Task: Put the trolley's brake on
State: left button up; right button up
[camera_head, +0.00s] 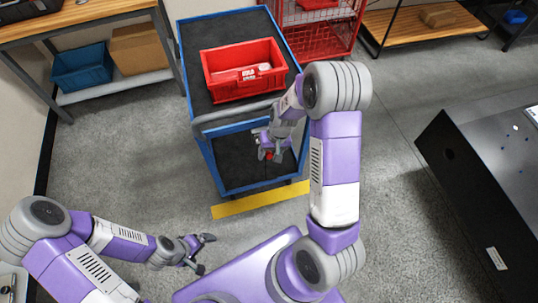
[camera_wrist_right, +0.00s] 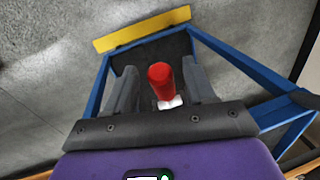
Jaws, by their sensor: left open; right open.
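The blue trolley (camera_head: 201,137) with black decks stands ahead of me, its grey push handle (camera_head: 226,113) facing me. A red knob or lever end (camera_head: 268,156), likely the brake, shows at my right gripper, in front of the trolley's near end. In the right wrist view, the red piece (camera_wrist_right: 160,78) with a white part below it stands between the two fingers, with gaps on both sides. My right gripper (camera_head: 266,151) is open around it. My left gripper (camera_head: 207,253) is open and empty over the floor at lower left. The red piece's mounting is hidden.
A red bin (camera_head: 243,84) sits on the trolley's top deck. A yellow strip (camera_head: 260,199) lies at the trolley's near foot. A black-sided grey block (camera_head: 470,190) stands at right, a wooden bench (camera_head: 75,18) at upper left. Floor between is clear.

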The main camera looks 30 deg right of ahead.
jog(key=shift+a+f, duration=0.1)
jog(key=shift+f, duration=0.4)
jog(key=shift+c, duration=0.3)
grip_shut()
jog(key=shift+w, duration=0.1)
